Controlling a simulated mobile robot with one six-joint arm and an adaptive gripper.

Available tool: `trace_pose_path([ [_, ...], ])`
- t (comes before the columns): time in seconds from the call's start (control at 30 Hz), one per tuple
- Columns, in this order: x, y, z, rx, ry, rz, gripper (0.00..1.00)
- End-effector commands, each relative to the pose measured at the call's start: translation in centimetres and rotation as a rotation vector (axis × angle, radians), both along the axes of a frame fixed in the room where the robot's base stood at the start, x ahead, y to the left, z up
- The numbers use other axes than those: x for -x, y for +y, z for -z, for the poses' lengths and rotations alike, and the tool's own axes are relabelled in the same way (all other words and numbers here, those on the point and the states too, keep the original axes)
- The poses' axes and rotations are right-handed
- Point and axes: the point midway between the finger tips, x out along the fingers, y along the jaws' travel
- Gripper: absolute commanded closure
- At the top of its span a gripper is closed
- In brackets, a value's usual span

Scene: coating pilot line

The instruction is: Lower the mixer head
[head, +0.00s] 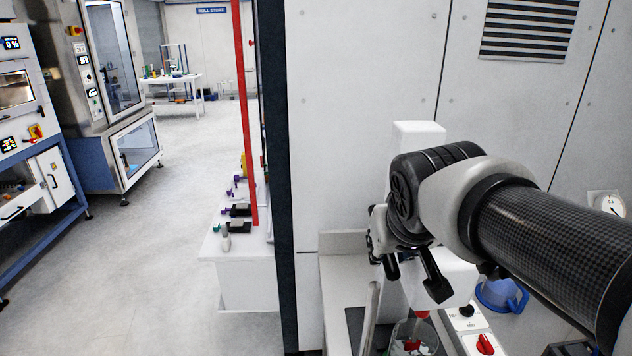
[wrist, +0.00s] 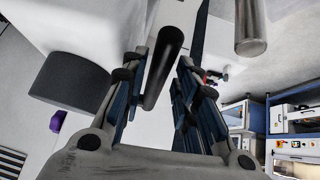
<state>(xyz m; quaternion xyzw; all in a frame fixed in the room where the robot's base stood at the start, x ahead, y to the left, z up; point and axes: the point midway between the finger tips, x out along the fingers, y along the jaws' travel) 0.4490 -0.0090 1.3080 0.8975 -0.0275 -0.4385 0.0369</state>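The mixer appears as a white upright body (head: 418,132), partly hidden behind my arm; a lower white part shows below my gripper. I cannot tell the exact height of its head. My gripper (head: 413,278) is in front of it, pointing down. In the wrist view my gripper (wrist: 162,62) has its two fingers apart, with a dark round bar (wrist: 163,68) lying between them. Narrow gaps seem to show beside the bar, so it does not look clamped. A clear beaker (head: 413,338) with red and green bits stands below, under a red tip (head: 422,314).
A control box with a black knob (head: 466,310) and a red switch (head: 485,344) is right of the beaker. A blue-handled jug (head: 502,294) stands further right. A metal rod (head: 371,318) rises left of the beaker. A red post (head: 245,110) and open floor lie left.

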Motion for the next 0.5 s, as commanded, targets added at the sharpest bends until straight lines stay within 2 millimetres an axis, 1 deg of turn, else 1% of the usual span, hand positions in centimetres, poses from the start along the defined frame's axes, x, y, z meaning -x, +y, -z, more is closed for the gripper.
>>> trace_pose_path([
  [0.03,0.6,0.1,-1.0,-0.001,-0.007,-0.001,0.72],
  [0.3,4.1,0.6,-5.5,-0.001,-0.007,-0.001,0.72],
  [0.5,5.8,0.8,-7.5,-0.001,-0.005,0.0,0.72],
])
